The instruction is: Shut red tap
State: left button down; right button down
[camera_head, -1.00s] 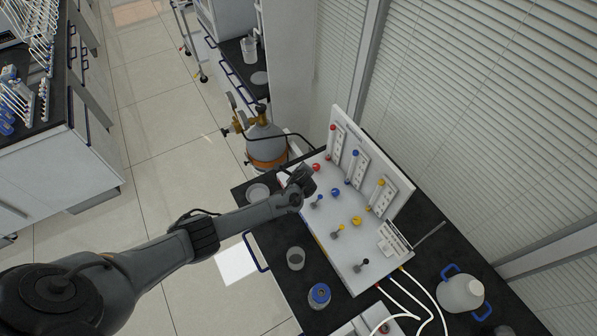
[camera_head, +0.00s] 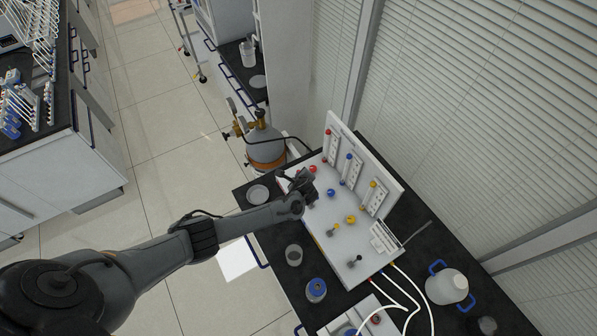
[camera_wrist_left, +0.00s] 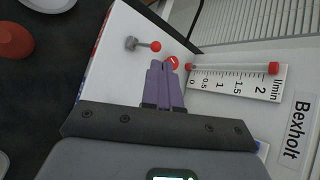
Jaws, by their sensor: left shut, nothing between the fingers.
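The red tap (camera_wrist_left: 143,45) shows in the left wrist view as a grey body with a short lever ending in a red ball. It sits on the white panel (camera_wrist_left: 118,70). My left gripper (camera_wrist_left: 160,64) is shut and empty, its purple fingertips just beside the red ball; whether they touch it I cannot tell. A round red piece (camera_wrist_left: 172,62) is partly hidden behind the fingertips. In the head view, my left gripper (camera_head: 306,184) hangs over the panel's left end, beside a red knob (camera_head: 313,168), and hides the red tap. My right gripper is not in view.
A gas cylinder (camera_head: 266,145) stands behind left. A glass (camera_head: 293,255) and a blue-capped bottle (camera_head: 316,290) stand on the bench.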

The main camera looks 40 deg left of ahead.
pick_arm(q)
jog(key=shift+w+v, duration=0.2)
jog(key=shift+v, duration=1.55)
jog(key=shift+d, duration=0.15)
jog(key=s+d+n+g+h, duration=0.2)
jog(key=s+d+n+h, duration=0.35)
jog(key=s+d, duration=0.85)
jog(key=s+r+n+h, duration=0.1)
jog(key=s+r+n, duration=0.9)
jog(key=s+r, duration=0.6)
jog(key=shift+s+g, duration=0.4)
jog(key=shift+s, duration=0.8)
jog(key=c, duration=1.8)
grip_release()
